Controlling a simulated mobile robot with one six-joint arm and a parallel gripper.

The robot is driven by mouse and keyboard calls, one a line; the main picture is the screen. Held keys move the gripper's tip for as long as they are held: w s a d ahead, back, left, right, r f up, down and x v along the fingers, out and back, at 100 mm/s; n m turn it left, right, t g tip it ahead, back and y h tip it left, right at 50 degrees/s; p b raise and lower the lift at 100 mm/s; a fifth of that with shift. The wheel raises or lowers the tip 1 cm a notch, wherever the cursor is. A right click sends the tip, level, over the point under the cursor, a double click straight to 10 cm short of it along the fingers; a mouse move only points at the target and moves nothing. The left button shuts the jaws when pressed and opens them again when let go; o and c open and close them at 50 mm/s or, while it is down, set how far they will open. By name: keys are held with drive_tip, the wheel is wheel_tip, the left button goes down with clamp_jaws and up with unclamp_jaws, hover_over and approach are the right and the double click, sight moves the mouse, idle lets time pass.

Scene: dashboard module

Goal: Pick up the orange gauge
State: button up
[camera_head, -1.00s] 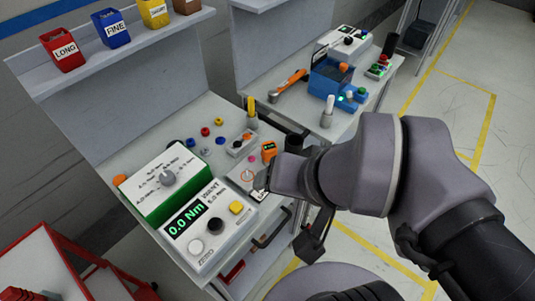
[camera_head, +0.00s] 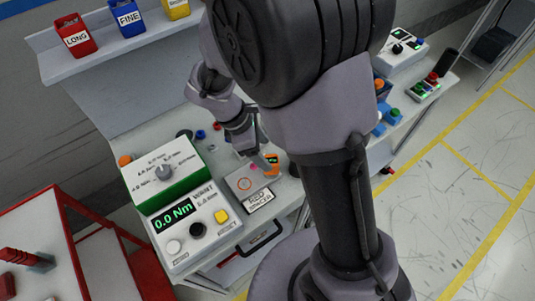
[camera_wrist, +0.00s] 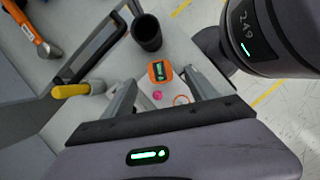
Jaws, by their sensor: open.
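The orange gauge (camera_wrist: 160,71) has a dark face with a green display. In the wrist view it lies on the grey bench, ahead of and between the two fingers of my gripper (camera_wrist: 164,98). The fingers are spread apart with nothing between them. My arm hides part of the bench there. I cannot tell whether a finger touches the gauge.
A small pink knob (camera_wrist: 157,95) lies between the fingers and the gauge.

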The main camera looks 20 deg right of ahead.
sight(271, 160)
drive_tip(key=b+x, duration=0.1)
drive_tip(key=x, duration=0.3)
drive_tip(key=shift+d+f, duration=0.1)
drive_tip(key=shift+f, duration=0.15)
drive_tip(key=b+x, duration=0.3)
drive_tip(key=x, duration=0.2)
drive_tip(key=shift+w+f, duration=0.1)
drive_tip(key=shift+f, duration=0.05)
clamp_jaws()
drive_tip(key=shift+r, duration=0.2)
